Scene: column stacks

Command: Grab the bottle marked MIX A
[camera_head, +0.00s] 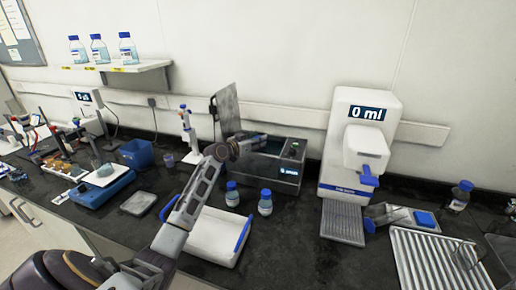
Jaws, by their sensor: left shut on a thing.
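Two blue-capped bottles stand on the dark counter, one left (232,196) and one right (265,204). Three more stand on the wall shelf: left (78,52), middle (99,51) and right (128,51). The labels are too small to read, so I cannot tell which is MIX A. My left gripper (238,146) is at the water bath (277,167), by its raised grey panel (227,108). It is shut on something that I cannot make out. My right gripper is out of view.
A white tray with blue handles (213,238) lies in front of the bottles, partly behind my left arm. A white dispenser reading 0 ml (350,150) stands right of the bath. A ribbed rack (440,262) is at front right. A blue scale (103,188) sits left.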

